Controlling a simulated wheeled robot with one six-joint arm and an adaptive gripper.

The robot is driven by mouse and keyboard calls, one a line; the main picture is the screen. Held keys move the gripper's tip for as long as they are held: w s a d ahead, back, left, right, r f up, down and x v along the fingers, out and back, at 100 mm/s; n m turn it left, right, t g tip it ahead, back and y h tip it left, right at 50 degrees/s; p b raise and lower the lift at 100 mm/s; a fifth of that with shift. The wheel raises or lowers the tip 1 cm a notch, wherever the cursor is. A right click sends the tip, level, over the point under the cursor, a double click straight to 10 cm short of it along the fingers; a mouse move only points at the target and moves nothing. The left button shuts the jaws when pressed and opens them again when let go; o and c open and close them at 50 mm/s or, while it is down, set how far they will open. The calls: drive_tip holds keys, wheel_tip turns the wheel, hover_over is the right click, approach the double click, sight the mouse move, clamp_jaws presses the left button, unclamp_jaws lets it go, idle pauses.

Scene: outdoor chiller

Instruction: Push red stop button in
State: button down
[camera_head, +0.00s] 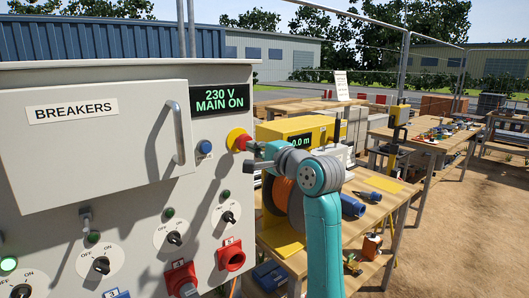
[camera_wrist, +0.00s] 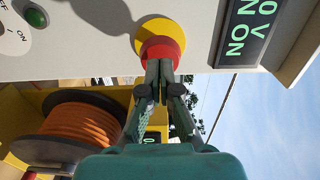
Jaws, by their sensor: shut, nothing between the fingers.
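The red stop button (camera_head: 240,142) sits on a round yellow base on the right part of the grey panel (camera_head: 60,225). In the wrist view the red button (camera_wrist: 160,47) shows in front of the yellow disc (camera_wrist: 160,30). My gripper (camera_head: 250,146) is shut and empty. Its fingertips (camera_wrist: 159,64) are at the button's face and overlap its lower edge in the wrist view. They look to be touching it or very close; I cannot tell which. The fingertips hide part of the button. The panel's display (camera_head: 219,99) reads "230 V MAIN ON".
A blue button (camera_head: 205,147) is just left of the stop button. The breaker door handle (camera_head: 175,132) sticks out further left. Rotary switches (camera_head: 174,238) and red sockets (camera_head: 231,257) are below. An orange cable reel (camera_wrist: 80,130) and workbench (camera_head: 375,205) stand to the right.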

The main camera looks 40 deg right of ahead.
sight(242, 142)
drive_tip(key=shift+w, duration=0.5)
drive_tip(key=shift+w+r, duration=0.15)
drive_tip(key=shift+w, duration=0.75)
drive_tip(key=shift+s, duration=0.1)
